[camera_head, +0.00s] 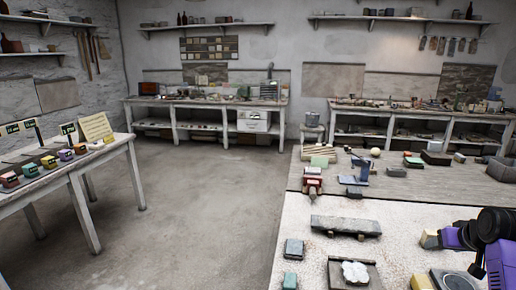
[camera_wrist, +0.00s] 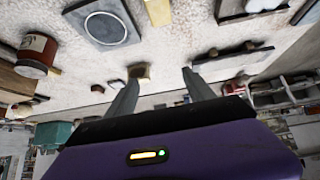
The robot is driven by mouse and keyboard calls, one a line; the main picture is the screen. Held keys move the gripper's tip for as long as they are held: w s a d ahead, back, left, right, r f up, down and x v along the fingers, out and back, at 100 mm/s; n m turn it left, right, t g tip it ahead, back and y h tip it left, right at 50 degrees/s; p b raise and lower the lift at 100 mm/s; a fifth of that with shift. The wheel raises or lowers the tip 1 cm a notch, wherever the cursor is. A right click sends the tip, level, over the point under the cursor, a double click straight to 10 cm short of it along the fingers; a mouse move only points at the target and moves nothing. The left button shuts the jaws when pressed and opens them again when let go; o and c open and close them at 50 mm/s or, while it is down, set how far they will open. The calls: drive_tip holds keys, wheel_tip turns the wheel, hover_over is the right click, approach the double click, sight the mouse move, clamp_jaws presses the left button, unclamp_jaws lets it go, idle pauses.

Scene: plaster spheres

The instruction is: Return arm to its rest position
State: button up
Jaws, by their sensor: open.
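My gripper (camera_wrist: 160,77) shows in the wrist view with its two grey fingers spread apart and nothing between them. My purple and black arm is at the right edge of the head view, above the near pale worktop (camera_head: 300,225). The fingertips cannot be made out in the head view.
A white lumpy piece (camera_head: 355,272) sits on a dark slab on the near worktop. A grey stone bar (camera_head: 345,226) and a blue-grey block (camera_head: 294,248) lie nearby. A table with coloured blocks (camera_head: 66,155) stands at left. The floor (camera_head: 190,220) between is clear.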

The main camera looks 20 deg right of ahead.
drive_tip(key=w+a+t+h, duration=0.3)
drive_tip(key=a+t, duration=0.2)
drive_tip(key=a, duration=0.3)
drive_tip(key=s+a+f+t, duration=0.1)
drive_tip(key=s+a+t, duration=0.15)
drive_tip(key=a, duration=0.55)
drive_tip(key=s+a+t, duration=0.1)
drive_tip(key=s+a, duration=0.2)
drive_tip(key=a, duration=0.6)
drive_tip(key=s+a+f+n+y, duration=0.1)
drive_tip(key=s+a+n+y, duration=0.5)
drive_tip(key=s+a, duration=1.8)
drive_tip(key=s+y, duration=0.1)
drive_tip(key=s, duration=0.2)
drive_tip(key=shift+s+f+n+y, duration=0.2)
drive_tip(key=shift+s+n+y, duration=0.2)
